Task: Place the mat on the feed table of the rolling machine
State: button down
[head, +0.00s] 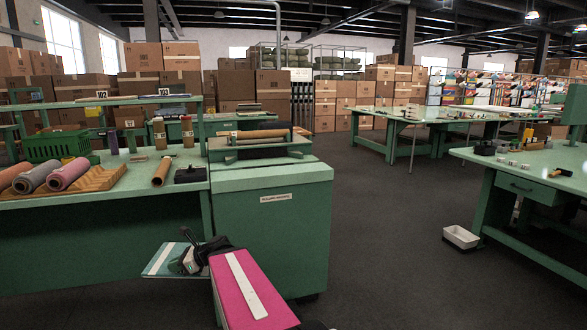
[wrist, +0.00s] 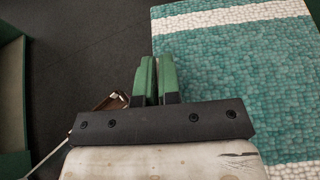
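The mat (head: 155,262) is teal with white stripes. In the head view it is clear of the floor, in front of the green bench. In the wrist view the mat (wrist: 235,90) fills the right side, its left edge running up to the fingers. My gripper (head: 188,236) is at the mat's edge. In the wrist view my gripper's green fingers (wrist: 156,80) are nearly together, with the mat's edge apparently between them. The rolling machine (head: 275,235) is a labelled green cabinet right of my gripper. Its flat pale-green top (head: 270,174) is bare, with rollers (head: 262,137) behind.
The left bench (head: 120,192) holds rolled mats (head: 68,174), a green basket (head: 55,146) and bottles. The floor (head: 385,240) between is free.

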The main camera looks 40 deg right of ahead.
aim_at(270, 168)
jog(key=k+l, duration=0.1)
jog(key=l, duration=0.3)
jog(key=k+l, duration=0.15)
jog(key=l, duration=0.3)
jog(key=k+l, duration=0.1)
jog(key=l, duration=0.3)
jog(key=k+l, duration=0.15)
jog(key=l, duration=0.25)
jog(key=k+l, duration=0.1)
jog(key=l, duration=0.3)
jog(key=l+u, duration=0.05)
